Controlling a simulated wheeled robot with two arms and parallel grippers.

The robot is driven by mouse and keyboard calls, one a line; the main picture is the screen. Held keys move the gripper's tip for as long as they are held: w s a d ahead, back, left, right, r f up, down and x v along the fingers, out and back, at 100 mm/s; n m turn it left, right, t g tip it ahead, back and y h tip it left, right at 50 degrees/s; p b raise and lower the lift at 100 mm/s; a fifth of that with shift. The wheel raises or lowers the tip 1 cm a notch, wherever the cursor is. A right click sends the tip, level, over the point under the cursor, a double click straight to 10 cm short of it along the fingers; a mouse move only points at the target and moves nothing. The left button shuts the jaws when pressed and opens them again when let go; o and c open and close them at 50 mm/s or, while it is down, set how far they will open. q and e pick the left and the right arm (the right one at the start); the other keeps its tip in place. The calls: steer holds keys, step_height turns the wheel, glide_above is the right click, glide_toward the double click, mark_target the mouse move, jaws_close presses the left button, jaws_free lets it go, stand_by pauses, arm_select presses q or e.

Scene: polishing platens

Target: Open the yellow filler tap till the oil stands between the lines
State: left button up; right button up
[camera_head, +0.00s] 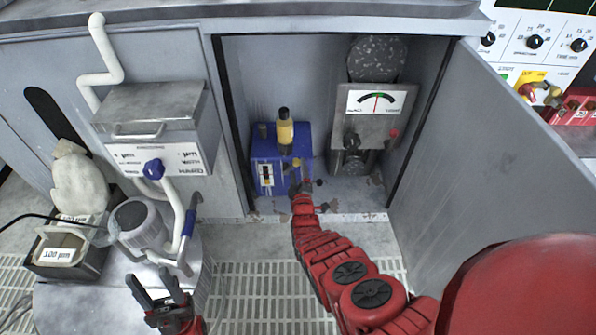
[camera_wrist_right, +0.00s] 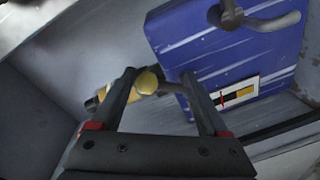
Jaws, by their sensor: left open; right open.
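The blue oil unit (camera_head: 262,150) stands inside the open cabinet, with a yellow bottle (camera_head: 285,132) upright on its top. A small sight gauge (camera_head: 266,175) is on its front; in the right wrist view the gauge (camera_wrist_right: 238,94) shows a yellow part, a dark part and a red mark. I cannot read the oil level against the lines. The yellow tap (camera_wrist_right: 147,82) shows a round end between the fingertips of my open right gripper (camera_wrist_right: 159,76); contact is unclear. In the head view the right gripper (camera_head: 304,189) is at the unit's front. My left gripper (camera_head: 153,279) is open and empty.
A grey box with a dial (camera_head: 376,101) stands to the right of the blue unit. The open cabinet door (camera_head: 490,150) bounds the right side. A floor grating lies in front.

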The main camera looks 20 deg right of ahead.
steer(key=shift+d, duration=0.2)
steer(key=p+v, duration=0.7)
steer(key=v, duration=1)
steer(key=shift+s, duration=0.25)
steer(key=shift+a, duration=0.1)
